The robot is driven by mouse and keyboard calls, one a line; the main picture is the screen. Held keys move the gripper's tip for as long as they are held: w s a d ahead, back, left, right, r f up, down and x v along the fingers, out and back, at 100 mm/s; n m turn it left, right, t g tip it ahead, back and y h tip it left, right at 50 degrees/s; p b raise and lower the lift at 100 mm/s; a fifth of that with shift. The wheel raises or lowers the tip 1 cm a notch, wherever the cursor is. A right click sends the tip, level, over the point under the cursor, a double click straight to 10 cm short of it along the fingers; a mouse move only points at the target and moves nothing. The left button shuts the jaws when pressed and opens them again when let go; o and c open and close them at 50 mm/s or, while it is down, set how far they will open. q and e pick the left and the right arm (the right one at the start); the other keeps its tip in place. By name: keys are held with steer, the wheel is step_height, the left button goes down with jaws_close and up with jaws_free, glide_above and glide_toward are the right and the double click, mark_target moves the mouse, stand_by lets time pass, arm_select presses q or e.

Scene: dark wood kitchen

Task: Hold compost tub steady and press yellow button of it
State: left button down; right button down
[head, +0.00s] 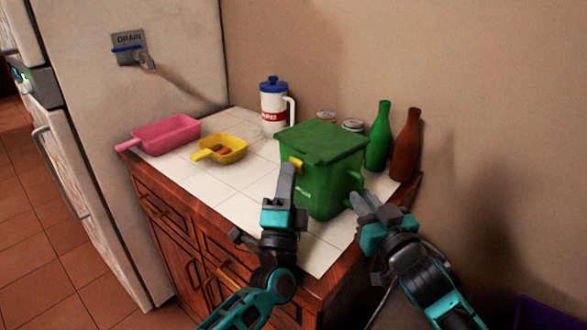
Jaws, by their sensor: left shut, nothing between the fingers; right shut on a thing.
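A green compost tub (330,182) with a flat green lid stands upright on the tiled counter. My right gripper (358,198) is at the tub's right side and is shut on the handle (355,182) there. The fingers partly hide the handle, and my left gripper hides part of the tub's front left side.
A pink scoop (165,135) and a yellow scoop (222,149) with small things in it lie to the left. A white jug (275,105), cans (352,126), a green bottle (379,138) and a brown bottle (405,146) stand behind the tub. Bare tiles (235,185) lie left of it.

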arm_select(q)
steer(key=shift+s+d+f, duration=0.1)
steer(key=shift+d+f, duration=0.15)
steer(key=shift+f, duration=0.05)
arm_select(e)
steer(key=shift+w+d, duration=0.1)
steer(key=shift+w, duration=0.05)
steer(key=shift+d+f, duration=0.1)
steer(key=shift+d, duration=0.05)
arm_select(q)
steer(key=shift+s+a+f, duration=0.4)
steer(key=shift+a+f, duration=0.05)
steer(key=shift+a, duration=0.1)
arm_select(e)
steer(key=shift+f, duration=0.1)
arm_select(q)
steer(key=s+a, duration=0.3)
steer(key=shift+s+a+r, duration=0.25)
stand_by(0.6)
